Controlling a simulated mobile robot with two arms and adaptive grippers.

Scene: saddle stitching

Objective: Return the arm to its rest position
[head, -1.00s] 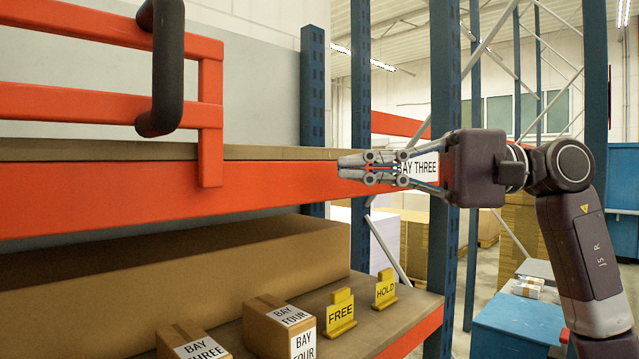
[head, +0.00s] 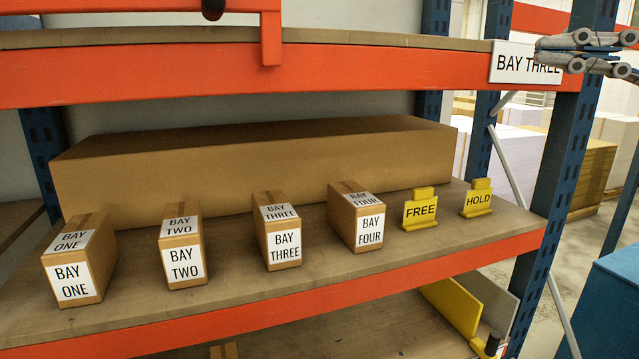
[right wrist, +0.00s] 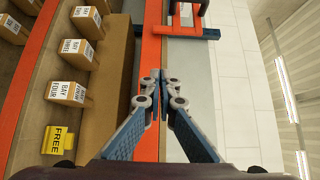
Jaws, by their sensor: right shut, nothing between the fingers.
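My right gripper (head: 540,52) shows at the upper right edge of the head view, in front of the right end of the orange shelf beam and partly over the BAY THREE sign (head: 512,64). Its fingers are shut with nothing between them. In the right wrist view the gripper (right wrist: 162,76) points along the orange beam (right wrist: 151,35), its fingertips together. Most of the right arm is outside the head view. My left gripper is not in view.
Cartons labelled BAY ONE (head: 75,262), BAY TWO (head: 182,250), BAY THREE (head: 280,232) and BAY FOUR (head: 357,218) stand on the shelf, before a long carton (head: 250,165). Yellow FREE (head: 420,210) and HOLD (head: 478,199) markers stand to their right. A blue upright (head: 560,175) bounds the shelf.

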